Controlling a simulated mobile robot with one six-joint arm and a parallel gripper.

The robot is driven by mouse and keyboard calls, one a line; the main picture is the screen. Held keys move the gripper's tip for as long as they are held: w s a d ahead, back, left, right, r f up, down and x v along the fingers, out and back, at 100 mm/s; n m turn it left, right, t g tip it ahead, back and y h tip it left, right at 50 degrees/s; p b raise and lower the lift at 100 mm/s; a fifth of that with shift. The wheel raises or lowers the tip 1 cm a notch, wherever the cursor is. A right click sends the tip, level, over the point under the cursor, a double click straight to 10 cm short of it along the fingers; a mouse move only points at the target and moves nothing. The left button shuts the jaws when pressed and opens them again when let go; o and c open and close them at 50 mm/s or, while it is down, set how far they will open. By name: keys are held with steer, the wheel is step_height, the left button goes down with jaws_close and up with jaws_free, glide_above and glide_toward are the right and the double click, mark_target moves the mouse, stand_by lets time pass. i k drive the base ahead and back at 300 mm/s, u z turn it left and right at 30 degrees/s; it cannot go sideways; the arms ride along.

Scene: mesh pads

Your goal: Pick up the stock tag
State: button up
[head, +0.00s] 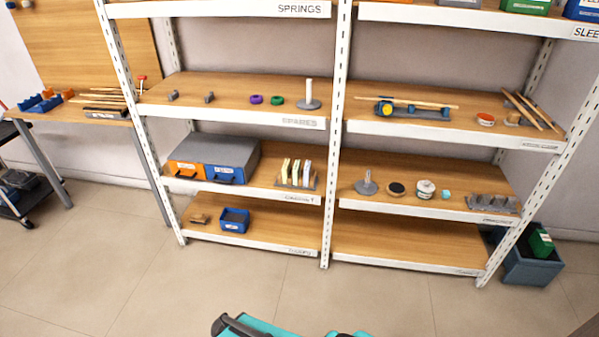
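I cannot say for certain which thing is the stock tag. The closest match is a group of several upright cards (295,171), pale yellow, green and white, on a grey holder on the third shelf of the left bay. They are too small for me to read any print. My gripper is not in view. Teal and black parts at the bottom edge look like my own body.
The shelf unit (327,200) has white posts. A grey cabinet (216,147) with orange and blue drawers sits left of the cards. A blue bin (235,220) stands below. A crate (527,268) stands on the floor at right. The floor (170,275) in front is clear.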

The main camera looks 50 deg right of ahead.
mark_target(308, 166)
steer(key=i, duration=0.9)
steer(key=z, duration=0.05)
